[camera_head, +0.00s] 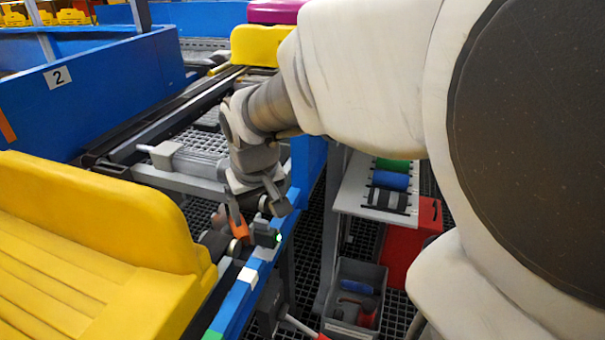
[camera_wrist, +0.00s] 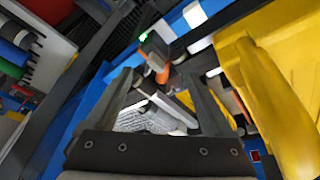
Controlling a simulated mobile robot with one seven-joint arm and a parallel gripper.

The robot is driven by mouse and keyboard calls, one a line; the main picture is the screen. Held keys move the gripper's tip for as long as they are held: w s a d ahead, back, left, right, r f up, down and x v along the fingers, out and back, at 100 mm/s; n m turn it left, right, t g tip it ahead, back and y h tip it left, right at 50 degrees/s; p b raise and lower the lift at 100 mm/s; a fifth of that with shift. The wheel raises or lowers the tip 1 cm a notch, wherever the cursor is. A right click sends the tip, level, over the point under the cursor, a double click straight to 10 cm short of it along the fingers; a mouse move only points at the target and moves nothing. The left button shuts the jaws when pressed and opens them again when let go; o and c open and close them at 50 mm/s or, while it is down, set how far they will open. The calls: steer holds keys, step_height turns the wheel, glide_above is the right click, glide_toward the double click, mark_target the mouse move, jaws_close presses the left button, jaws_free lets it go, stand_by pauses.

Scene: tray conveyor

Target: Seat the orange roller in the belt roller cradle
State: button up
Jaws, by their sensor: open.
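An orange part (camera_head: 238,226), which looks like the orange roller, is at the inner rail of the conveyor, just below my gripper (camera_head: 257,206). In the wrist view the orange part (camera_wrist: 158,72) shows beyond and between my two open fingers (camera_wrist: 157,84). The fingers are apart, with nothing clearly held. A dark block with a green light (camera_head: 274,238) stands beside the orange part on the blue rail. The cradle is not clearly distinguishable, and I cannot tell whether the orange part sits in it.
A yellow tray (camera_head: 100,225) stands close at the left of the rail. A white shelf (camera_head: 345,192) at the right holds green, blue and grey rollers. A grey bin (camera_head: 335,325) with blue and red items is below. A blue panel (camera_head: 110,85) runs along the back left.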

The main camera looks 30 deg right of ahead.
steer(key=s+r+t, duration=0.1)
steer(key=s+r, duration=0.1)
steer(key=s, duration=0.5)
steer(key=s+r, duration=0.3)
steer(key=s, duration=0.4)
steer(key=shift+s+a+r+t+y, duration=0.15)
steer(key=shift+s+a+t+y, duration=0.25)
